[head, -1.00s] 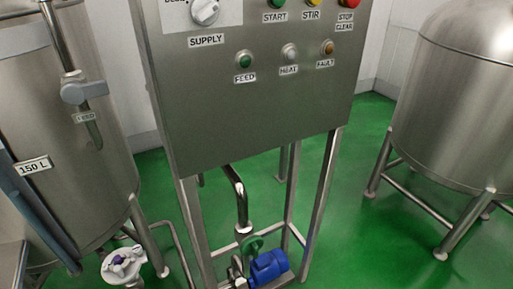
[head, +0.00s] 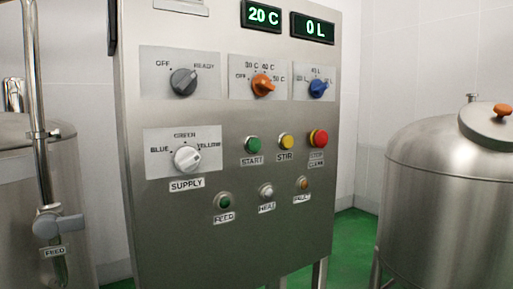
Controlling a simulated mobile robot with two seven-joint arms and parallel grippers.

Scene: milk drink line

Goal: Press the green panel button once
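The control panel (head: 160,235) is a grey metal cabinet in the middle of the head view. The green START button (head: 252,145) sits in its middle row, left of the yellow STIR button (head: 286,141) and the red STOP CLEAR button (head: 318,138). A smaller green FEED lamp (head: 225,202) sits below, beside the HEAT lamp (head: 266,191) and the FAULT lamp (head: 302,183). Neither of my grippers is in view. Nothing covers the START button.
A white SUPPLY knob (head: 187,158) is left of START. Steel tanks stand left (head: 25,200) and right (head: 440,160).

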